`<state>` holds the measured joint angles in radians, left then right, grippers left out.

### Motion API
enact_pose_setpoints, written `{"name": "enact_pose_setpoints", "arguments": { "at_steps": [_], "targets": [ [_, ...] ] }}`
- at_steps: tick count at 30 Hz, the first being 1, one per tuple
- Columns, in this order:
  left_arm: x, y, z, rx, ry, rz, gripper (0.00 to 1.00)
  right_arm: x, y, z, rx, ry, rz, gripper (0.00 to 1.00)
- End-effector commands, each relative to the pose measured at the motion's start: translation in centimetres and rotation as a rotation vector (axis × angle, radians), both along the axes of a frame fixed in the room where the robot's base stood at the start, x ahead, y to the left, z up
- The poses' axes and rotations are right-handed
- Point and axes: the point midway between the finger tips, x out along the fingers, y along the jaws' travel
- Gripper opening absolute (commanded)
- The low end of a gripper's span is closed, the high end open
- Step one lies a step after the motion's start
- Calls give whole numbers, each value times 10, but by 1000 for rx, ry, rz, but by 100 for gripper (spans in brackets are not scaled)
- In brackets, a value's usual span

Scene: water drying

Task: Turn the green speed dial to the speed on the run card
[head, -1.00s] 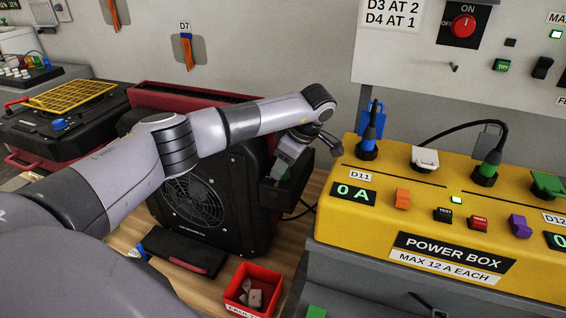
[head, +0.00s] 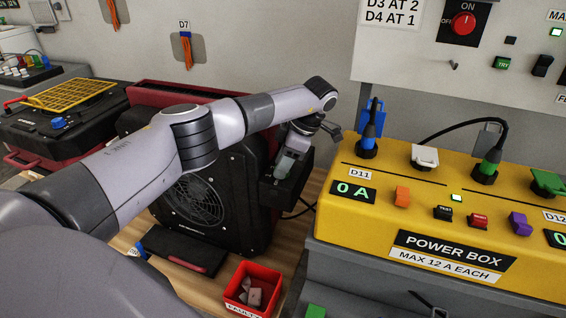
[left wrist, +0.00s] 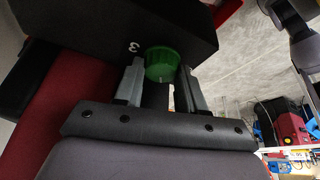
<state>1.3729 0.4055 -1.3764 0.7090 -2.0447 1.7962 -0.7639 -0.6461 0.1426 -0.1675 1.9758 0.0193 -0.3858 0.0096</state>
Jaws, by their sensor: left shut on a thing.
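The green speed dial (left wrist: 162,64) is on a dark control housing in the left wrist view, with a white "3" beside it. My left gripper (left wrist: 161,82) has its two grey fingers on either side of the dial and is shut on it. In the head view my left gripper (head: 286,170) reaches down to the dark box on the right side of the black fan unit (head: 195,205), and the hand hides the dial. A white card (head: 390,14) on the wall panel reads "D3 AT 2, D4 AT 1"; its top is cut off. My right gripper is not in view.
A yellow power box (head: 340,222) with plugs and switches stands close to the right of the hand. A red bin (head: 272,277) with grey pieces sits in front of the fan. Another dark unit with a yellow grille (head: 70,95) is at the left.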

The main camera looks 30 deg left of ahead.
Motion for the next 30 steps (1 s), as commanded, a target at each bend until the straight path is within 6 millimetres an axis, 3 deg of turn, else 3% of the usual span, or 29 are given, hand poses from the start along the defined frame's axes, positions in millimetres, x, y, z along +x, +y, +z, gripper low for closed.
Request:
{"name": "enact_pose_setpoints", "arguments": {
  "at_steps": [6,7,9,20,30],
  "targets": [
    [1,0,1,1,-3,-1,9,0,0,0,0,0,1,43],
    [1,0,1,1,-3,-1,49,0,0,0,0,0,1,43],
    [1,0,1,1,-3,-1,65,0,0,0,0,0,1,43],
    [2,-2,6,0,-3,-2,65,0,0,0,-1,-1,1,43],
    [12,-19,55,2,-4,-2,65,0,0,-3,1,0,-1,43]
  ]
}}
